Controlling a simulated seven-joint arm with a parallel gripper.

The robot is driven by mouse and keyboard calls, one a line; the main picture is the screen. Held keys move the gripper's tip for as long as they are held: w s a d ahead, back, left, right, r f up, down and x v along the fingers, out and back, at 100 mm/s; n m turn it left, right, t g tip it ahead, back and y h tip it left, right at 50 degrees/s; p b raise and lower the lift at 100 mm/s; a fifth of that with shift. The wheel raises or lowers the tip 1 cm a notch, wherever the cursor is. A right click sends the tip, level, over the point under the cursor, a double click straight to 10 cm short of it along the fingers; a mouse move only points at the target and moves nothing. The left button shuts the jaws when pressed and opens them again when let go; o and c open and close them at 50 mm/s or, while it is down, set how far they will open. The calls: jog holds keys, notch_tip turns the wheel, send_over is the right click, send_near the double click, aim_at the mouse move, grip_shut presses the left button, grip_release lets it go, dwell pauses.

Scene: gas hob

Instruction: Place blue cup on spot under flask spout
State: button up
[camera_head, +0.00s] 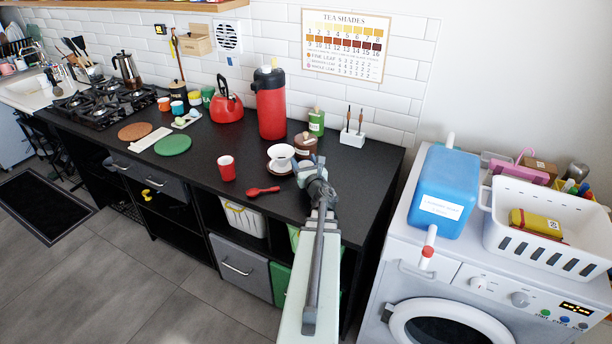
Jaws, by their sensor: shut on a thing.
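A small blue cup (177,108) stands toward the back left of the black counter, in a group of small coloured cups. The tall red flask (270,103) with a black top stands near the wall. The spot under its spout is hard to make out. My gripper (316,166) is low over the right part of the counter, in front of the brown jar and beside the white cup. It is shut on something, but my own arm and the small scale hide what. The blue cup is well away from it, to the left.
A white cup (280,153) on a saucer, a brown jar (304,146) and a green canister (316,122) crowd my gripper. A red kettle (226,107) stands left of the flask.

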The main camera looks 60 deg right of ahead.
jog(key=c, duration=0.5)
jog(key=shift+o, duration=0.2)
jog(key=shift+r, duration=5)
jog(key=w+a+n+t+y, duration=0.3)
jog(key=a+n+y, duration=0.1)
jog(key=a+y, duration=0.15)
jog(key=w+a+n+t+y, duration=0.2)
jog(key=w+a+n+y, duration=0.15)
jog(key=a, duration=0.25)
jog(key=w+a+f+n+g+y, duration=0.15)
jog(key=w+a+y, duration=0.3)
jog(key=a, duration=0.45)
jog(key=w+a+f+n+y, duration=0.3)
jog(key=w+a+y, duration=0.15)
jog(key=a, duration=0.45)
jog(key=w+a+f+n+g+y, duration=0.1)
jog(key=w+a+f+n+y, duration=0.15)
jog(key=w+a, duration=0.45)
jog(key=w+a+f+n+g+y, duration=0.1)
jog(key=a+n+g+y, duration=0.1)
jog(key=a, duration=1.2)
jog(key=w+a+f+n+g+y, duration=0.2)
jog(key=a+y, duration=0.3)
jog(key=a, duration=1)
jog(key=shift+a+n+g, duration=0.2)
jog(key=shift+n+g, duration=0.25)
jog(key=shift+n, duration=0.3)
